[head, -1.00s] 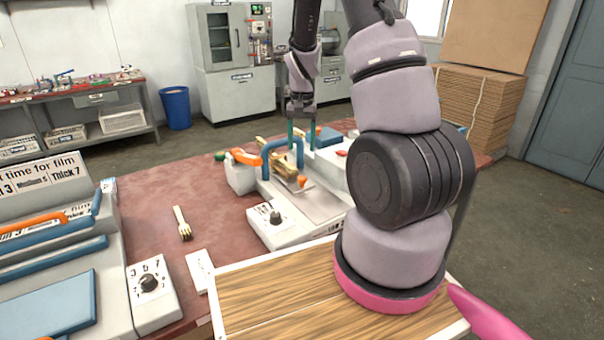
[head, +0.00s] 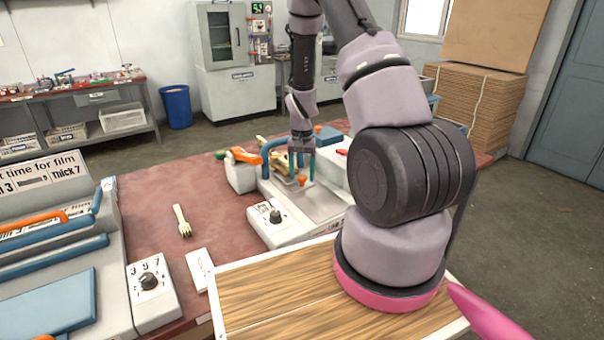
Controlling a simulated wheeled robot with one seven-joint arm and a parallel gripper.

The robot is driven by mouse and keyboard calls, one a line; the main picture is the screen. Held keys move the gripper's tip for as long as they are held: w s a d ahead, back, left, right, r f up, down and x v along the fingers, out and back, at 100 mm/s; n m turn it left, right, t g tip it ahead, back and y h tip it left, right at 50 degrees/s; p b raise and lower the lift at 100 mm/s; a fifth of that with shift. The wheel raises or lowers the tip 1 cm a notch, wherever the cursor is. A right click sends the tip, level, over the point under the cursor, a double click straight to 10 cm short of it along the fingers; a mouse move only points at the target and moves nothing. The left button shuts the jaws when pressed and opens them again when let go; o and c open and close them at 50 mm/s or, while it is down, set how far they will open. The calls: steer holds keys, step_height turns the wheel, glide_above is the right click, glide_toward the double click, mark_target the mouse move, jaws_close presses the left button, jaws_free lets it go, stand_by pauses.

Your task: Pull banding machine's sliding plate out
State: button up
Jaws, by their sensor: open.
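The banding machine (head: 285,232) stands on the table, a pale grey body with a dial at its front. It has a blue arched handle (head: 272,147), orange-tipped parts and a flat metal plate (head: 322,204). A small orange knob (head: 301,180) sits at the plate's far left part. My gripper (head: 302,172) points down over the machine, with its two teal fingers apart and nothing visible held. The fingertips are close to the orange knob; I cannot tell whether they touch it. The fingers and wrist hide part of the machine behind them.
Another machine with blue handles (head: 60,255) stands at the left. A wooden-topped surface (head: 270,305) is in front. My arm covers the machine's right side.

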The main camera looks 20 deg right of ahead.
jaws_close()
stand_by(1.4)
